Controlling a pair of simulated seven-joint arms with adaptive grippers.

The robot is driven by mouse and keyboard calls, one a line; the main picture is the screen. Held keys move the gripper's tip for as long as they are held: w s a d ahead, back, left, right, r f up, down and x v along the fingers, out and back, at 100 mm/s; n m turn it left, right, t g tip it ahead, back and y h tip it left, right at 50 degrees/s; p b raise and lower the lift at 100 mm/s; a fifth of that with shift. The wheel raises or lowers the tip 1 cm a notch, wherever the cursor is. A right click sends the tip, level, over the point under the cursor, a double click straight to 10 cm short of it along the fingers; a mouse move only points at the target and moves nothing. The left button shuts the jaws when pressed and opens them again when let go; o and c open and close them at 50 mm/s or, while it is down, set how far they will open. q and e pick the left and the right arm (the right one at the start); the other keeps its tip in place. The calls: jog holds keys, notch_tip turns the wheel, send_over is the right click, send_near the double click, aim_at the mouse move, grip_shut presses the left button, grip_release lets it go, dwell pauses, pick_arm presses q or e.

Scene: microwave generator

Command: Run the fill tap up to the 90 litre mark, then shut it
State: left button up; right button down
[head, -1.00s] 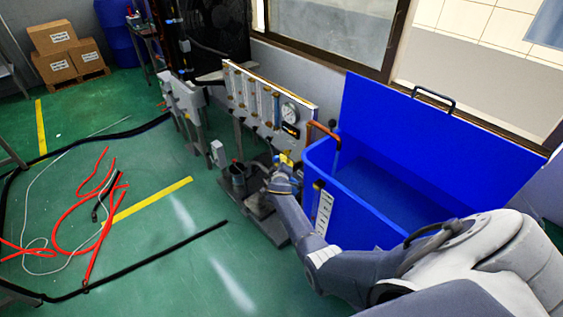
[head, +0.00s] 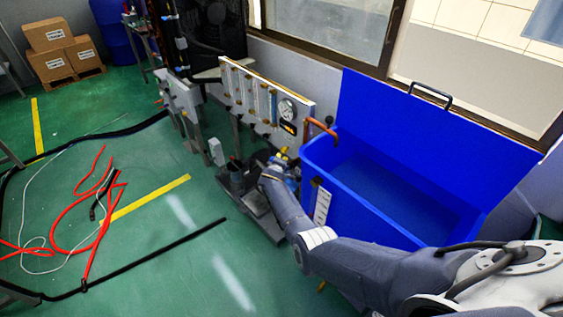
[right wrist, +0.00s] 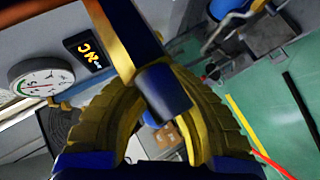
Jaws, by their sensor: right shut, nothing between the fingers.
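The blue tank (head: 312,158) stands right of centre in the head view with its lid raised. I cannot make out a water level inside. A white scale strip (head: 322,205) with dark marks is on its front. A copper spout (head: 322,130) bends over its left rim. My right gripper (head: 277,168) is low by the pipework left of the tank. In the right wrist view its yellow fingers (right wrist: 160,85) are shut, with nothing held. A blue-ended lever (right wrist: 165,92), apparently the tap handle, crosses in front of the fingers; I cannot tell if they touch. My left gripper is out of view.
A panel with flow tubes (head: 250,92) and a round gauge (head: 287,108) stands behind my gripper; the gauge also shows in the wrist view (right wrist: 42,78). Red hoses (head: 75,215) and a black cable lie on the green floor at left. Boxes (head: 55,50) stand at the back left.

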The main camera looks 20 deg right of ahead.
jog(key=c, duration=1.6)
grip_release()
jog(key=shift+w+a, duration=0.15)
jog(key=shift+a, duration=0.45)
jog(key=shift+o, duration=0.4)
jog(key=shift+d, duration=0.15)
jog(key=v, duration=0.7)
jog(key=shift+r, duration=0.15)
jog(key=shift+c, duration=0.3)
